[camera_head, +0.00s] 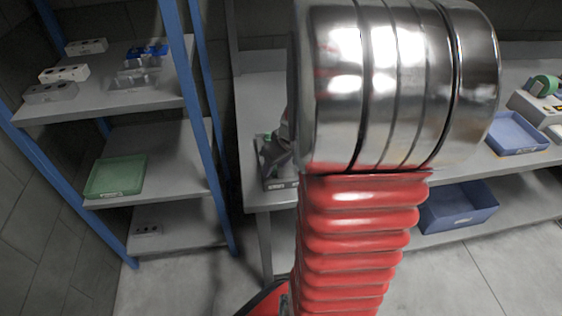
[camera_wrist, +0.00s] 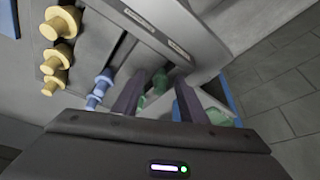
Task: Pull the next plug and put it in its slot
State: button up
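In the wrist view, several plugs stand along a grey surface: yellow plugs (camera_wrist: 57,56) at the left, blue plugs (camera_wrist: 103,80) left of the fingers, and green plugs (camera_wrist: 158,82) in the gap between the fingers. My gripper (camera_wrist: 160,78) has its two dark fingers spread apart. The green plugs look to lie beyond or between the fingers; I cannot tell whether anything touches. A grey panel with label strips (camera_wrist: 160,32) runs behind them. In the head view my arm hides most of the bench middle, and I cannot make out the fingers.
A blue-framed shelf (camera_head: 186,75) at the left holds grey blocks with holes (camera_head: 64,73), a blue block (camera_head: 147,50) and a green tray (camera_head: 115,177). At the right are a blue tray (camera_head: 517,135) on the bench and a blue bin (camera_head: 458,207) below. Floor shows at front right.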

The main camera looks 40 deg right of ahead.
jog(key=v, duration=1.3)
jog(key=shift+r, duration=0.35)
jog(key=shift+a, duration=0.15)
jog(key=s+a+r, duration=0.1)
jog(key=s+a, duration=0.1)
jog(key=a, duration=1)
jog(key=s+a+r+n+t, duration=0.1)
jog(key=s+a+r, duration=0.1)
jog(key=a, duration=1.1)
jog(key=shift+s+r, duration=0.15)
jog(key=shift+r, duration=0.1)
jog(key=shift+d, duration=0.1)
jog(key=shift+c, duration=1.1)
